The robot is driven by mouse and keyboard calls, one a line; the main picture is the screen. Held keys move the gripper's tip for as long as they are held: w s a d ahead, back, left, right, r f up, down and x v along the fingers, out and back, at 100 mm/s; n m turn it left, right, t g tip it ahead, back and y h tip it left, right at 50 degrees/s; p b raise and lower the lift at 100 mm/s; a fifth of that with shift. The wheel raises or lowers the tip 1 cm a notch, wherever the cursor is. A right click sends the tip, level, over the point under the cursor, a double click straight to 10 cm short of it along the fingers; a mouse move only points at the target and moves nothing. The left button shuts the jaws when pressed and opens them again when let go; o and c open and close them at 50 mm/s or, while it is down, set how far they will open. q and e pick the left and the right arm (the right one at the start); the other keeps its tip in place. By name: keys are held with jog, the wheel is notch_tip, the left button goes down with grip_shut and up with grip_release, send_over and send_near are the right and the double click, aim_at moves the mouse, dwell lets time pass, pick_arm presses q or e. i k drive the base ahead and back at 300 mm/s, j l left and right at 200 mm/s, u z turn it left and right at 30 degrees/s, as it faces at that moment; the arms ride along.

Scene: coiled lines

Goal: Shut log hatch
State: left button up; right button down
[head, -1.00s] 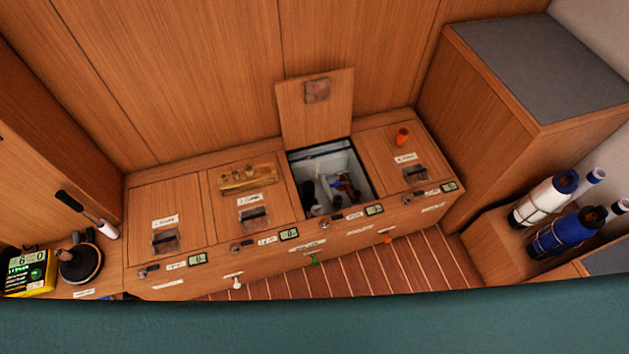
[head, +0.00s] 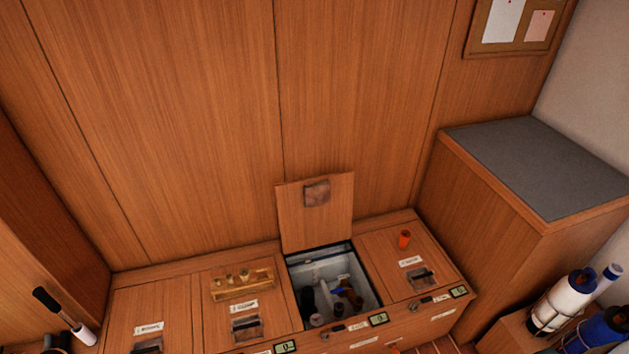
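The open hatch lid (head: 300,228) stands upright against the wood wall, with a dark square latch plate near its top. Below it is the open compartment (head: 365,270), white inside, holding several small items, some dark, one blue, one brown. The hatch's label cannot be read here, so I cannot tell whether it is the log hatch. The other hatches in the row lie flat and shut, such as the right one (head: 385,246) and the one left of the opening (head: 279,307). Neither gripper shows.
An orange cup (head: 404,239) stands on the right hatch. A wooden rack (head: 240,284) with small pieces sits on the hatch left of the opening. A grey-topped cabinet (head: 540,160) is at right, with white (head: 560,303) and blue bottles below. A black-handled tool (head: 62,314) is at left.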

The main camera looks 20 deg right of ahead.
aim_at(317, 211)
jog(key=l+u, duration=0.3)
jog(key=l, duration=0.2)
jog(key=l+u, duration=0.3)
jog(key=l, duration=0.2)
jog(key=k+l+u, duration=0.15)
jog(key=l+u, duration=0.15)
jog(key=l, duration=0.15)
jog(key=k+l, duration=0.1)
jog(key=l, duration=0.3)
jog(key=k+l, duration=0.15)
jog(key=l, duration=0.25)
jog(key=k+l+u, duration=0.1)
jog(key=l, duration=0.3)
jog(key=k+l, duration=0.15)
jog(key=l, duration=0.2)
